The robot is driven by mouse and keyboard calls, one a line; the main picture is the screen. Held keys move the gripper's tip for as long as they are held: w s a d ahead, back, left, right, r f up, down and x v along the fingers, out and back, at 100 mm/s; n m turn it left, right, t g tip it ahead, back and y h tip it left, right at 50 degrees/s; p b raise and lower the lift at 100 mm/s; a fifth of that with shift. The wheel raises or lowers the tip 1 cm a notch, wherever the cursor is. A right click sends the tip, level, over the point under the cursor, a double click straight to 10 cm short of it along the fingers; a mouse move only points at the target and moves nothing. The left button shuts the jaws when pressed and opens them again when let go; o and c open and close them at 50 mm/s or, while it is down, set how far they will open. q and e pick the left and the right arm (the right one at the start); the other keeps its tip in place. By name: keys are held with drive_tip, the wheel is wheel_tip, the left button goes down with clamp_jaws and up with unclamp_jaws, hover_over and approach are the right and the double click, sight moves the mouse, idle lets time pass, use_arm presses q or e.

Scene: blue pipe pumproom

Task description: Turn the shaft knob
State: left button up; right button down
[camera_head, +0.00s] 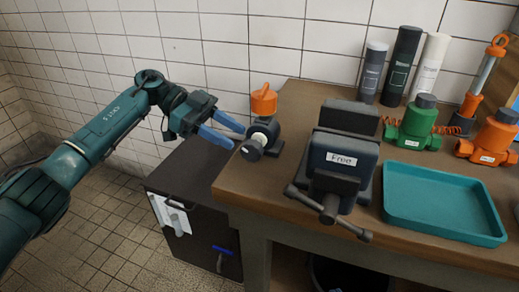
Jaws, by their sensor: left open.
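A small device (268,128) stands on the left end of the workbench, with an orange knob on top (264,102) and a dark shaft with a pale collar and round end (252,149) pointing to the front left. I cannot tell for certain which of these is the shaft knob. My left gripper (238,138) comes in from the left with its blue fingers apart and nothing between them. Its fingertips are just left of the shaft end, close to it; I cannot tell whether they touch. My right gripper is not in view.
The wooden workbench (290,205) carries a dark vise (340,160) labelled "Free", a teal tray (440,203), a green valve (416,124), an orange valve (490,138) and several cylinders. A dark cabinet (185,205) stands left of the bench. A tiled wall is behind.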

sight(262, 152)
use_arm(q)
drive_tip(key=x, duration=0.6)
drive_tip(key=shift+s+d, duration=0.1)
drive_tip(key=shift+d, duration=0.1)
drive_tip(key=shift+s+d+f, duration=0.2)
drive_tip(key=shift+d+f, duration=0.15)
drive_tip(key=shift+d, duration=0.25)
drive_tip(key=shift+c, duration=0.2)
